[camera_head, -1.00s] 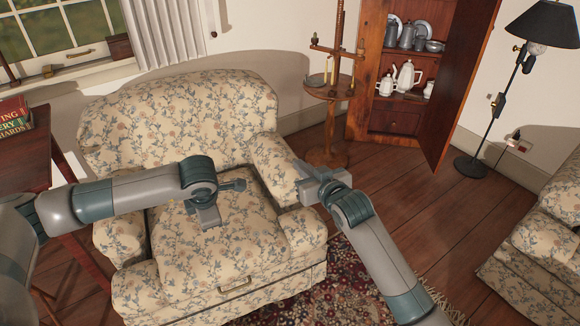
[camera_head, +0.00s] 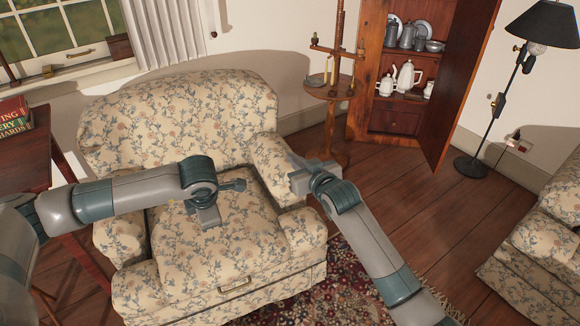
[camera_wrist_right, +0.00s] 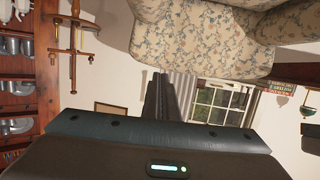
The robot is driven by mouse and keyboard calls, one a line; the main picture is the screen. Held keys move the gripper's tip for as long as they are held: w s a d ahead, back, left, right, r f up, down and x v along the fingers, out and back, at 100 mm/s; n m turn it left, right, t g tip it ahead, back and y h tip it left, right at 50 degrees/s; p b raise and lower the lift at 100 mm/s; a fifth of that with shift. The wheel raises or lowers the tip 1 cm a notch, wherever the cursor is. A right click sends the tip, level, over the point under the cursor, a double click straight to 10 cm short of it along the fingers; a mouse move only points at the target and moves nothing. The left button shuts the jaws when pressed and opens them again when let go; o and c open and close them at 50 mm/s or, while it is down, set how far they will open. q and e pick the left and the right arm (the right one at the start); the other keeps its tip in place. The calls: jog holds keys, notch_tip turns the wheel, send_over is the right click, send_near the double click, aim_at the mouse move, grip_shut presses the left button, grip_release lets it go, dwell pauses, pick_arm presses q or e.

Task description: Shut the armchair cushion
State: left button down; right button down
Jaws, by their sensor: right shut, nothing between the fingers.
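The floral armchair (camera_head: 185,115) stands in the middle left of the head view. Its seat cushion (camera_head: 212,262) has a small metal handle (camera_head: 235,285) at its front edge. The cushion looks slightly raised above the base at the front; how far I cannot tell. My left gripper (camera_head: 222,186) is over the back part of the cushion; its fingers are too unclear to read. My right gripper (camera_head: 298,172) is beside the chair's right arm, shut and empty. In the right wrist view the shut fingers (camera_wrist_right: 160,95) point toward the wall and window, with the armchair (camera_wrist_right: 205,40) above them.
A round candle stand (camera_head: 328,88) and an open wooden cabinet (camera_head: 400,120) with dishes stand behind. A desk with books (camera_head: 14,117) is at the left. A floor lamp (camera_head: 545,25) and another floral seat (camera_head: 548,240) are at the right.

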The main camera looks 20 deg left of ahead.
notch_tip(320, 180, down, 5)
jog(key=w+a, duration=0.2)
jog(key=shift+w+a, duration=0.15)
jog(key=shift+w, duration=0.15)
dwell(0.3)
pick_arm(q)
jog(key=c, duration=1.9)
grip_release()
jog(key=shift+o, duration=0.3)
pick_arm(e)
jog(key=shift+s+d+f, duration=0.3)
jog(key=shift+s+f, duration=0.05)
jog(key=shift+f, duration=0.3)
jog(key=shift+s+d+f, duration=0.25)
jog(key=shift+s+f, duration=0.05)
jog(key=shift+f, duration=0.3)
pick_arm(q)
jog(key=shift+r, duration=0.15)
jog(key=v, duration=1.1)
jog(key=shift+r, duration=0.35)
